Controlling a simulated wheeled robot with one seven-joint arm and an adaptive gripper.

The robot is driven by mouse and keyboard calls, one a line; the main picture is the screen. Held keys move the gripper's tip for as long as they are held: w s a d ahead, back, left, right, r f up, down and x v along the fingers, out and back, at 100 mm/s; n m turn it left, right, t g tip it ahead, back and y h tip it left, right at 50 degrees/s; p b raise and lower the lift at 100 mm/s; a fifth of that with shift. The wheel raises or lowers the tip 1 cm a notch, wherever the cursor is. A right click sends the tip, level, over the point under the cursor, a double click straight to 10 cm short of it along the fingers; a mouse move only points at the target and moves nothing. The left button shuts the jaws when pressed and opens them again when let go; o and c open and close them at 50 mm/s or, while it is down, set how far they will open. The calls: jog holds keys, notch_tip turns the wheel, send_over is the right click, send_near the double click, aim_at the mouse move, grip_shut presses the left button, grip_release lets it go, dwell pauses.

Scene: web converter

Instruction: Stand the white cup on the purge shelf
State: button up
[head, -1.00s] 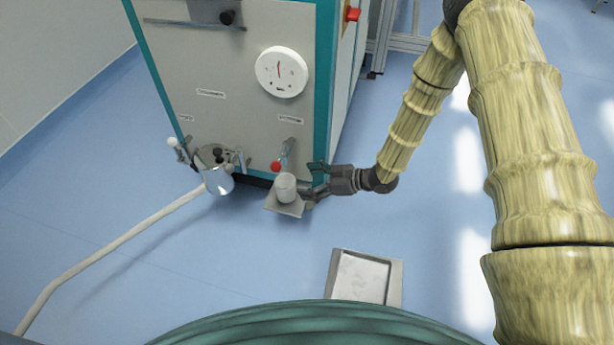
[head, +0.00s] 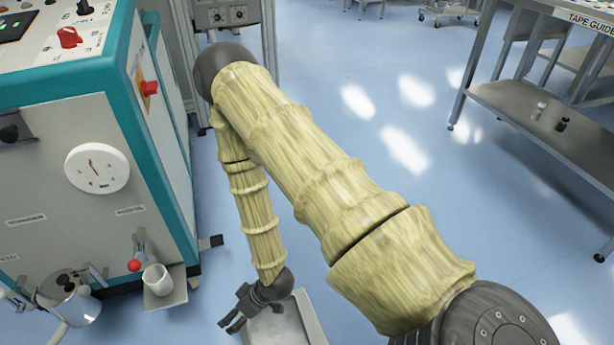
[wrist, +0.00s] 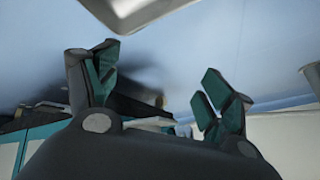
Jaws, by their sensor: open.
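The white cup (head: 157,280) stands upright on the small metal purge shelf (head: 178,297), which juts from the front of the teal-edged machine below a red-knobbed valve. My gripper (head: 229,326) is to the right of the shelf and lower in the head view, apart from the cup, beside a metal tray. Its jaws are open and empty. In the wrist view the two teal-padded fingers (wrist: 155,95) are spread, with only floor and a blurred dark shape between them. The cup cannot be made out in the wrist view.
The machine (head: 80,190) stands at left. A shiny metal jug (head: 78,308) hangs or stands left of the shelf. A steel table (head: 530,105) with small bottles is at far right. The blue floor between is clear.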

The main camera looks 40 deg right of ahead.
jog(key=s+d+m+h, duration=0.1)
jog(key=s, duration=0.2)
jog(key=s+d+f+m+g+h, duration=0.1)
jog(key=s+d, duration=0.1)
jog(key=s, duration=0.2)
jog(key=s+d+f+m+g+h, duration=0.1)
jog(key=s, duration=0.3)
jog(key=shift+s+d, duration=0.15)
jog(key=shift+s, duration=0.05)
jog(key=s+d+g, duration=0.1)
jog(key=s, duration=0.2)
jog(key=s+d+m+h, duration=0.1)
jog(key=s, duration=0.2)
jog(key=s+d+r+m+g+h, duration=0.1)
jog(key=s+d, duration=0.1)
jog(key=s, duration=0.1)
jog(key=shift+s+g, duration=0.3)
jog(key=shift+s, duration=0.05)
